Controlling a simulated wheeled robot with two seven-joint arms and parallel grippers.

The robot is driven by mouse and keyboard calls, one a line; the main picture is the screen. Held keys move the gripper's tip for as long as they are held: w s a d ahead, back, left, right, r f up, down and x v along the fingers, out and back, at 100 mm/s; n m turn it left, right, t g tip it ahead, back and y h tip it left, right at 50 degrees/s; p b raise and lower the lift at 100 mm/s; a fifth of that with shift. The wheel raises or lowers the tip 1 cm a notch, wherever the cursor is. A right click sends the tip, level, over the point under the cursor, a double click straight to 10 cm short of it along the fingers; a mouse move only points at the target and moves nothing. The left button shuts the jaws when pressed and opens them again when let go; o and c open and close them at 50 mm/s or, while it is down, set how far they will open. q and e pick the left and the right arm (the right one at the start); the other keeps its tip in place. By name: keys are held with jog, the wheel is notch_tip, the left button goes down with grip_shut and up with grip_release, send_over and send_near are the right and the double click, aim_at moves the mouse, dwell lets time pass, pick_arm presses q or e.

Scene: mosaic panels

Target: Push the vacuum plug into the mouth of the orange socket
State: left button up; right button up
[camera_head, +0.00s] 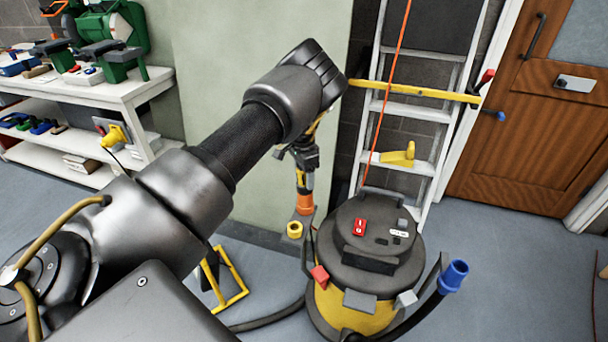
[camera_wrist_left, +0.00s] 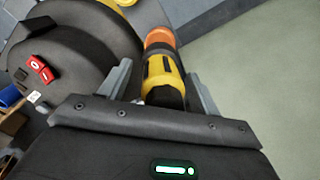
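My left gripper (camera_head: 304,162) points down in the middle of the head view, beside the green-grey panel. A yellow and black plug (camera_head: 303,181) stands below it and also shows between the fingers in the left wrist view (camera_wrist_left: 163,82). The fingers look apart, with a gap showing at least on the left side of the plug. An orange socket-like piece (camera_head: 304,203) lies in line with the plug's far end and also shows in the left wrist view (camera_wrist_left: 159,36). No gap shows between them; the depth of any insertion is hidden. My right gripper is not in view.
A black and yellow vacuum (camera_head: 378,245) stands just right of the plug, with a blue-ended hose (camera_head: 453,275). A ladder (camera_head: 415,112) leans behind it. A yellow stand (camera_head: 232,280) is on the floor at left. Shelves (camera_head: 100,95) stand far left; the right floor is mostly clear.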

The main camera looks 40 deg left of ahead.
pick_arm(q)
jog(key=shift+r, duration=0.3)
jog(key=r, duration=0.5)
jog(key=r+p, duration=0.1)
jog(key=r, duration=0.4)
jog(key=shift+s+a+r, duration=0.1)
jog(key=shift+a, duration=0.1)
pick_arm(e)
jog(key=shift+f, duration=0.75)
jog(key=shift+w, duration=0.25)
